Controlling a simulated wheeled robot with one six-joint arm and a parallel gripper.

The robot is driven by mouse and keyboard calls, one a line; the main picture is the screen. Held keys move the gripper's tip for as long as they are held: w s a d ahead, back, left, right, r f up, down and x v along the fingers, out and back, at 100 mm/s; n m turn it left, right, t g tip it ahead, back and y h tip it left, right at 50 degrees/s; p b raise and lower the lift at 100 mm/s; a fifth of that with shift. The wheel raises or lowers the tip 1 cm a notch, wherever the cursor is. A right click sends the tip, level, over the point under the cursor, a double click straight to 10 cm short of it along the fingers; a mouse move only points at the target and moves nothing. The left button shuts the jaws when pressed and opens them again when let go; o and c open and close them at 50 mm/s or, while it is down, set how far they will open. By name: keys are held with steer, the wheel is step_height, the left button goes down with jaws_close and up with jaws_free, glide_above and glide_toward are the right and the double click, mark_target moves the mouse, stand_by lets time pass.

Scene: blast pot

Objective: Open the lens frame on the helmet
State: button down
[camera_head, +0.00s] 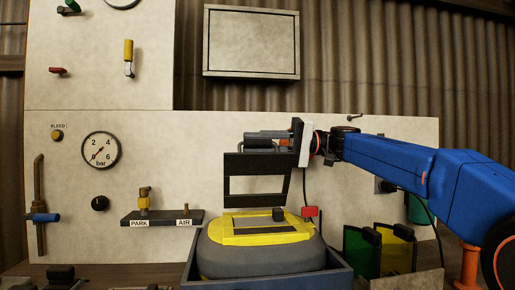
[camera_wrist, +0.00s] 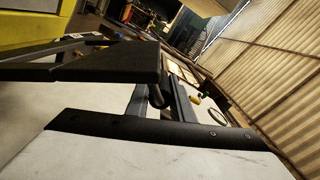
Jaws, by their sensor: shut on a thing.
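The helmet (camera_head: 262,258) is grey with a yellow top and sits in a blue-grey box (camera_head: 340,284). The black lens frame (camera_head: 232,180) stands raised, nearly upright, above the helmet's yellow window surround (camera_head: 220,233). Its opening shows the pale panel behind. My gripper (camera_head: 270,141) is at the frame's upper edge and is shut on it, reaching in from the right. In the wrist view a dark bar, seemingly the lens frame (camera_wrist: 110,65), crosses close in front of the camera, and yellow of the helmet (camera_wrist: 30,25) shows top left.
Green and yellow lens plates (camera_head: 398,250) stand right of the box. A shelf (camera_head: 162,218) labelled PARK and AIR, a gauge (camera_head: 101,150) and a blue-handled valve (camera_head: 42,217) are on the left panel.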

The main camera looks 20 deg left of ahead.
steer(key=shift+w+a, duration=0.25)
steer(key=shift+w, duration=0.15)
steer(key=c, duration=1.6)
jaws_free()
steer(key=shift+w, duration=0.1)
steer(key=shift+o, duration=0.2)
steer(key=shift+d, duration=0.1)
steer(key=v, duration=1.7)
steer(key=shift+d, duration=0.15)
